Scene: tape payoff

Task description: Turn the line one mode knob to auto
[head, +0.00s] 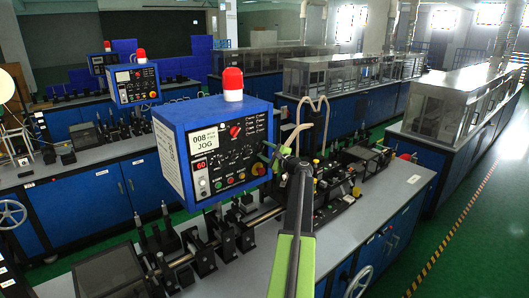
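A blue control box (222,150) with a dark front panel stands in the middle, above the nearest bench. Its white display (204,139) reads 008 and JOG. A red knob (234,131) sits on the upper panel, with several small dark knobs and marks below it; their labels are too small to read, so I cannot tell which is the mode knob. My green and black arm rises from the bottom, and my gripper (272,156) is at the panel's right edge. Its fingers are small and dark there; I cannot tell whether they touch a knob or are open.
A red beacon (232,84) tops the box. Shafts and fixtures crowd the grey bench (250,262) below. Similar blue boxes (135,84) stand behind. Green floor is clear at right.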

